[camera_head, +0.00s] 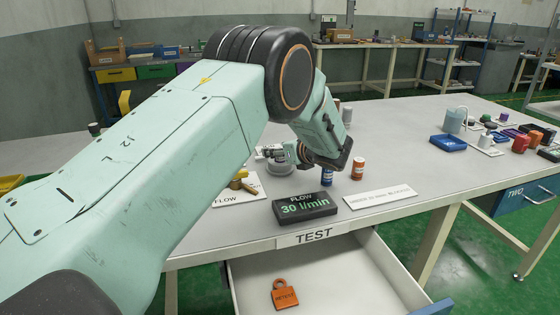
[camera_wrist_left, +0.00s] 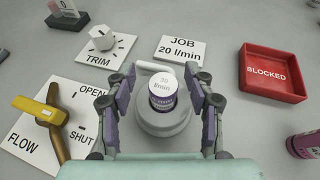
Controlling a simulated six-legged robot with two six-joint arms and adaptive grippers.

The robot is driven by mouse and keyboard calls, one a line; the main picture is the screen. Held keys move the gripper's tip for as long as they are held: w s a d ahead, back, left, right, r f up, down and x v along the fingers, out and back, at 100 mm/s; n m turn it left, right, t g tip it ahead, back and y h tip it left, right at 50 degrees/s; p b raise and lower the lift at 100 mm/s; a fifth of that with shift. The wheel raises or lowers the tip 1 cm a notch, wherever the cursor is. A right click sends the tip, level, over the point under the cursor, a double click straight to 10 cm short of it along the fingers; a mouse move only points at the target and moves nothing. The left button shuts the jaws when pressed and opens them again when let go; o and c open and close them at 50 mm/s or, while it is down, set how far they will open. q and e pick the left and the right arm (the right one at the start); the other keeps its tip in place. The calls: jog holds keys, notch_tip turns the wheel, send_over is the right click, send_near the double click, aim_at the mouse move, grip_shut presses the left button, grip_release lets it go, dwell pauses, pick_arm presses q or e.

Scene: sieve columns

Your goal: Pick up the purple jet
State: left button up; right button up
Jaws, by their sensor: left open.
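The purple jet (camera_wrist_left: 162,98) stands upright in the left wrist view, with a white top reading 30 l/min. It sits on a round grey base (camera_wrist_left: 165,122), which also shows in the head view (camera_head: 279,167). My left gripper (camera_wrist_left: 160,84) is open, with one finger on each side of the jet. Whether the fingers touch it I cannot tell. In the head view my left gripper (camera_head: 290,153) is over the base, and the jet cannot be made out there. My right gripper is in neither view.
A red BLOCKED tray (camera_wrist_left: 273,72) lies right of the jet. A TRIM knob (camera_wrist_left: 103,40) and a yellow-handled FLOW valve (camera_wrist_left: 40,112) stand left. A black display (camera_head: 305,207), a blue canister (camera_head: 327,176) and an orange canister (camera_head: 358,169) stand nearby. The drawer (camera_head: 375,277) below is open.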

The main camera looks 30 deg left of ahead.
pick_arm(q)
jog(key=shift+w+a+f, duration=0.1)
jog(key=shift+w, duration=0.1)
jog(key=shift+s, duration=0.1)
jog(key=c, duration=0.8)
grip_shut()
